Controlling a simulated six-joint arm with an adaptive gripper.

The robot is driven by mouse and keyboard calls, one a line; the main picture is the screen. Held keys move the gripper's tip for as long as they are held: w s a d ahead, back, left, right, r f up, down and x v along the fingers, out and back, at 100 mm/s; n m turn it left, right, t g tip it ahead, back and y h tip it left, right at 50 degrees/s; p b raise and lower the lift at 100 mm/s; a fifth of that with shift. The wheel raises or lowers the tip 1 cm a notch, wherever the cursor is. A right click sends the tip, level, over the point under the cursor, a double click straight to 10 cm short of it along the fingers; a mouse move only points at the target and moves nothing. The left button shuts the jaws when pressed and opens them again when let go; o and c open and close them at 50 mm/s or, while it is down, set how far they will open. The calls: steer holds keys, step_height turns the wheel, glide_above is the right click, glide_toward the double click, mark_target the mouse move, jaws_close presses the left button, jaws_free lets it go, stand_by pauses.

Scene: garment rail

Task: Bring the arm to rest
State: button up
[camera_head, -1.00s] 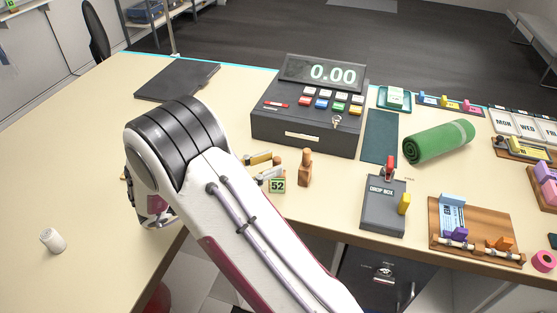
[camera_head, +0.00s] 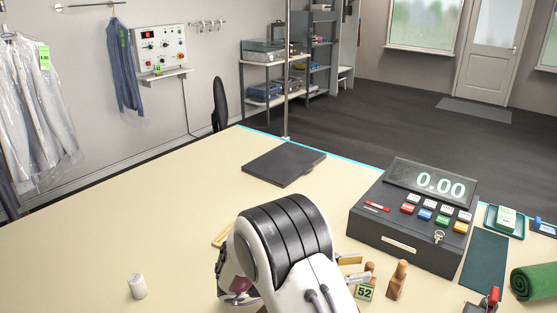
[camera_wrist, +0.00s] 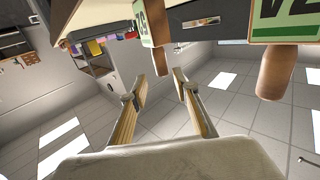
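My arm reaches over the counter (camera_head: 110,240) in the head view, its black-banded elbow in the lower middle. In the head view my gripper is mostly hidden behind the arm.
A cash register (camera_head: 410,215) reading 0.00 stands right of my arm. Close to the arm are a tag marked 52 (camera_head: 364,292) and a wooden peg (camera_head: 397,280). A white cylinder (camera_head: 137,286) stands left. A black flat pad (camera_head: 284,164) lies behind; the counter's left is mostly clear.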

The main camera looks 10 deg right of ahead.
steer(key=w+a+r+n+t+y, duration=0.2)
steer(key=w+r+n+t+y, duration=0.2)
steer(key=w+r+t+y, duration=0.65)
steer(key=a+r+n+t+y, duration=0.4)
steer(key=a+r+n+y, duration=0.3)
steer(key=a+r, duration=0.15)
steer(key=s+a+f+n+g+y, duration=0.1)
steer(key=s+a+n+g+y, duration=0.15)
steer(key=s, duration=0.45)
steer(key=s+a+f+n+g+y, duration=0.1)
steer(key=s+f+n, duration=0.15)
steer(key=s, duration=0.55)
steer(key=s+d+f+n+g+h, duration=0.1)
steer(key=s+d+f+g, duration=0.1)
steer(key=s, duration=0.8)
steer(key=s+d+f+n+g+h, duration=0.1)
steer(key=s+d+f+g+h, duration=0.1)
steer(key=s+d+f, duration=0.3)
steer(key=s+g, duration=0.1)
steer(key=s, duration=0.3)
steer(key=shift+s+d, duration=0.2)
steer(key=shift+s, duration=0.2)
